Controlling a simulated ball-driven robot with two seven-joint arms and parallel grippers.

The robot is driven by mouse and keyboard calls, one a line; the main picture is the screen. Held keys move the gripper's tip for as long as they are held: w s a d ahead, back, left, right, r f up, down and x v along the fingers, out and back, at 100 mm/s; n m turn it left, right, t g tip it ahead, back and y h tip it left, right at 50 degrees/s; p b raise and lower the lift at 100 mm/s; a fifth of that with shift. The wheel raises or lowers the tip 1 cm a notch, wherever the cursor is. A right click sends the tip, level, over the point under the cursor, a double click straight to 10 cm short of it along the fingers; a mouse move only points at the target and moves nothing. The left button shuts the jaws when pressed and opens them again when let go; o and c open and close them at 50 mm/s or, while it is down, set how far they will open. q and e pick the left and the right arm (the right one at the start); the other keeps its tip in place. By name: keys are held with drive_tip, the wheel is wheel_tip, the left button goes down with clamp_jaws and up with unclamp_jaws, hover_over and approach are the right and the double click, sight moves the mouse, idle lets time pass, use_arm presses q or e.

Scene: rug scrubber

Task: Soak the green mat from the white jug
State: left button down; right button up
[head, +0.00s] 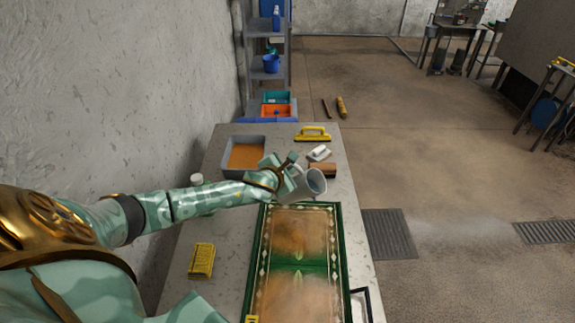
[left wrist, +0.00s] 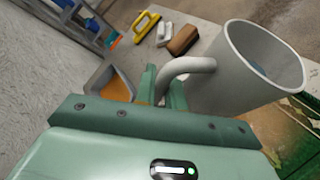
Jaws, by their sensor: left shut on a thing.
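The green mat (head: 341,268) lies flat on the table, with a green patterned border and brown, dirty-looking patches over its middle. My left gripper (head: 290,180) is shut on the handle of the white jug (head: 315,184), above the table at the mat's far edge. The jug's open mouth faces up and toward the right in the head view. In the left wrist view, the jug (left wrist: 240,75) has its curved handle between my fingers (left wrist: 162,92), and a little blue shows inside its rim. No stream of water shows. My right gripper is not in view.
A yellow-handled brush (head: 313,133), a white-handled tool (head: 319,153) and a brown block (head: 324,170) lie at the far end. A yellow sponge-like block (head: 202,261) lies left of the mat.

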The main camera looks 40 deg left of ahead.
use_arm(q)
drive_tip(key=shift+r, duration=0.2)
drive_tip(key=shift+f+y, duration=0.15)
drive_tip(key=shift+y, duration=0.15)
drive_tip(key=shift+d+r+m+p, duration=0.2)
drive_tip(key=shift+m+p, duration=0.3)
drive_tip(key=shift+p, duration=0.25)
drive_tip(key=shift+y, duration=0.3)
drive_tip(key=shift+f, duration=0.15)
